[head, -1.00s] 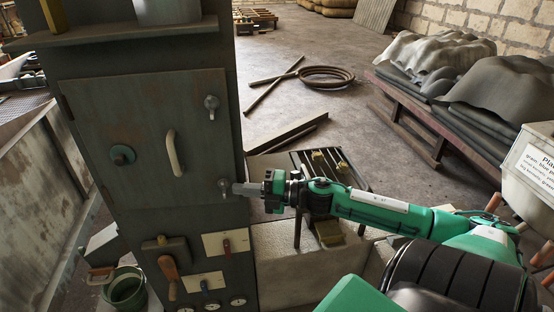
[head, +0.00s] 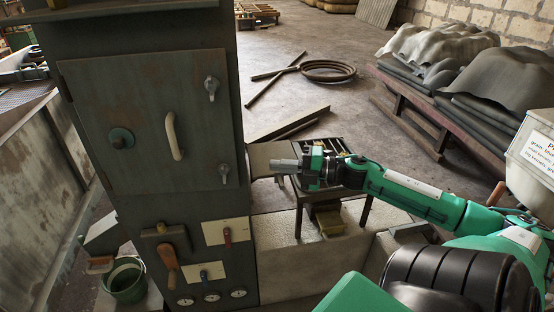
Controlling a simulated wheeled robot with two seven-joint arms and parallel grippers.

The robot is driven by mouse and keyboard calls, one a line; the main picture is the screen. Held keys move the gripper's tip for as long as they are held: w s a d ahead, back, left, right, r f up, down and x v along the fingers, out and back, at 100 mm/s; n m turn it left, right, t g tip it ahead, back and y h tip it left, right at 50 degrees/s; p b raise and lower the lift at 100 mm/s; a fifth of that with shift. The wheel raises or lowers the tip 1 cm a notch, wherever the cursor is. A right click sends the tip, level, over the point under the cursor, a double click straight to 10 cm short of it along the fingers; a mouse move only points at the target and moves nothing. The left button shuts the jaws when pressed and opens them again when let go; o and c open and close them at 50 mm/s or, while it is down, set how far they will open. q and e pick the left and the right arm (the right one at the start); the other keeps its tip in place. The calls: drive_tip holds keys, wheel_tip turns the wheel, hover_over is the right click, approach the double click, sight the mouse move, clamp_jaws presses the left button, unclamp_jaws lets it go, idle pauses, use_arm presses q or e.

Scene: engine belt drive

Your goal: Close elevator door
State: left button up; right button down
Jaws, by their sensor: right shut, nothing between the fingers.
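The elevator door (head: 145,130) is a dark grey-green metal panel on the tall cabinet at the left. It looks flush with the cabinet front. It has a pale curved handle (head: 174,137), a round teal knob (head: 121,138) and two latches at its right edge, the upper latch (head: 212,88) and the lower latch (head: 224,173). My right gripper (head: 272,164) is shut and empty, to the right of the lower latch and apart from it. My left gripper is out of view.
Below the door are levers on pale plates (head: 227,231), a wooden-handled tool (head: 170,265) and several gauges (head: 211,297). A green bucket (head: 125,280) stands at the lower left. A low table (head: 365,213) stands behind my right gripper. Sacks and sheets (head: 440,55) lie at the right.

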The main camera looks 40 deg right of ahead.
drive_tip(key=s+a+f+m+t+h+b, duration=0.15)
drive_tip(key=s+a+m+t+h, duration=0.25)
drive_tip(key=s+a+m+h, duration=0.4)
drive_tip(key=n+p, duration=0.2)
drive_tip(key=p, duration=0.3)
approach(229, 171)
drive_tip(key=w+a, duration=0.2)
drive_tip(key=a, duration=0.2)
drive_tip(key=w, duration=0.1)
drive_tip(key=w+d+p, duration=0.1)
drive_tip(key=w+d, duration=0.1)
drive_tip(key=shift+d+r+g+h, duration=0.1)
drive_tip(key=shift+r+g+h, duration=0.2)
drive_tip(key=shift+w+d+f+p, duration=0.15)
drive_tip(key=shift+w+d+p, duration=0.2)
drive_tip(key=shift+p, duration=0.05)
